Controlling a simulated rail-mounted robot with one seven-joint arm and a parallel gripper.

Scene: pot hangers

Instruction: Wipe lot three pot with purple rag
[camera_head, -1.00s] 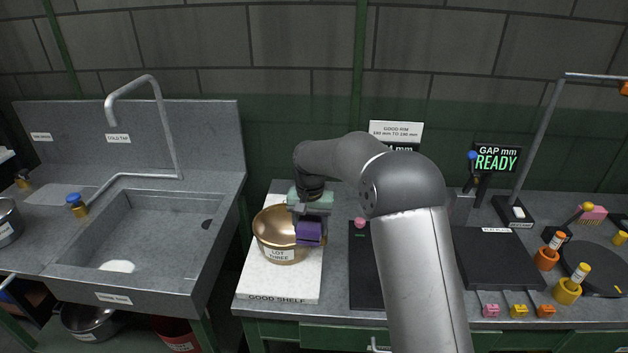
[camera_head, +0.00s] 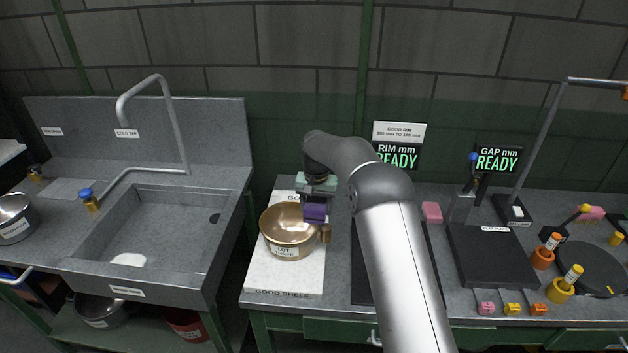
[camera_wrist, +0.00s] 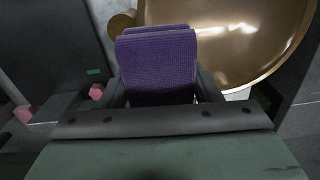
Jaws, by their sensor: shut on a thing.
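The brass-coloured pot labelled LOT THREE (camera_head: 285,240) stands upright on the white GOOD SHELF board (camera_head: 262,280). A short brass handle or knob (camera_head: 325,233) sticks out at its right side. My gripper (camera_head: 316,205) is shut on the purple rag (camera_head: 315,213) at the pot's right rear rim. In the wrist view the rag (camera_wrist: 157,58) is between the fingers, and the pot's shiny inside (camera_wrist: 245,40) lies beyond and to the right. I cannot tell whether the rag touches the pot. My gripper hides part of the rim.
The sink (camera_head: 150,245) with its tap is at the left. A dark plate (camera_head: 490,255) and several orange and yellow pieces are at the right. A pink block (camera_head: 432,212) lies behind my arm. Displays reading READY (camera_head: 497,160) stand at the back.

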